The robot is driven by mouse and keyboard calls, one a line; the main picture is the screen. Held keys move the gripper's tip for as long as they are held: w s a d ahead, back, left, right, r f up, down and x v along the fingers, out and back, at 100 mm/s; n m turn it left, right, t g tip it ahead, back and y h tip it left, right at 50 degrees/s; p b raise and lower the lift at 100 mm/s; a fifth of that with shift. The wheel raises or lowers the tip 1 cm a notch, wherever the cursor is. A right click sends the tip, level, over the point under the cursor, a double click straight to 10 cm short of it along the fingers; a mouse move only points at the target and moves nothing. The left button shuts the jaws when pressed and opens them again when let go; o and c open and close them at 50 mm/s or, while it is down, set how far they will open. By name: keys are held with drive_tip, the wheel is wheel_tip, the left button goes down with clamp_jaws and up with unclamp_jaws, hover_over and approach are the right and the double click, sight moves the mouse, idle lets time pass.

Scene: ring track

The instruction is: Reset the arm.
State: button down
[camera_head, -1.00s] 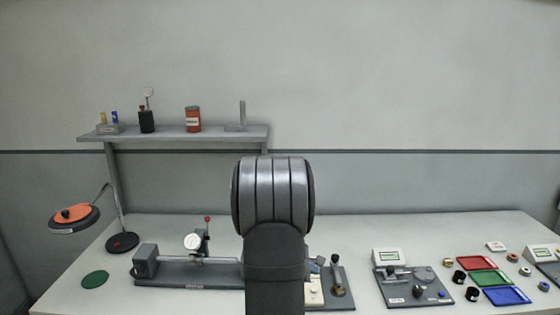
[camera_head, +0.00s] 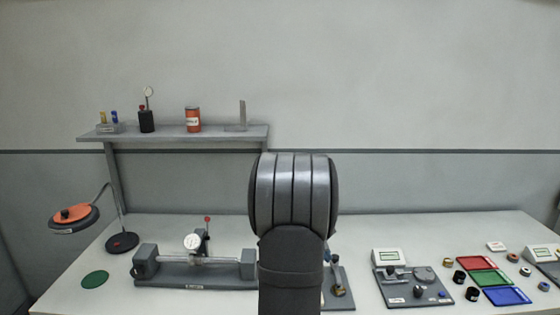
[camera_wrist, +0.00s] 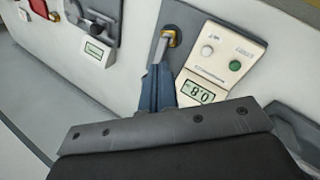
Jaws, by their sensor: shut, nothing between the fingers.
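My arm fills the lower middle of the head view and hides my gripper there. In the wrist view my gripper (camera_wrist: 158,76) shows as blue fingers, shut and empty, in front of a dark crossbar with screws. A grey post with a brass part (camera_wrist: 170,40) lies just beyond the fingertips; I cannot tell whether they touch. A white readout unit (camera_wrist: 212,70) with a green button and display is to the right of the fingers. In the head view, part of a grey plate with a brass-ended post (camera_head: 338,287) shows right of my arm.
The bench holds a shaft fixture with a dial (camera_head: 193,242) at left, a grey instrument plate (camera_head: 412,292) at right, and red, green and blue trays (camera_head: 507,296) with several rings nearby. A lamp (camera_head: 74,216) and shelf (camera_head: 175,136) stand at the left. The space above the bench at right is clear.

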wheel_tip(320, 180, up, 5)
drive_tip(key=w+a+m+g+y, duration=0.1)
drive_tip(key=a+m+y, duration=0.1)
drive_tip(key=m+y, duration=0.35)
wheel_tip(320, 180, down, 10)
wheel_tip(320, 180, up, 9)
drive_tip(key=shift+w+a+r+m, duration=0.15)
drive_tip(key=shift+a+r+m, duration=0.05)
drive_tip(key=shift+m, duration=0.15)
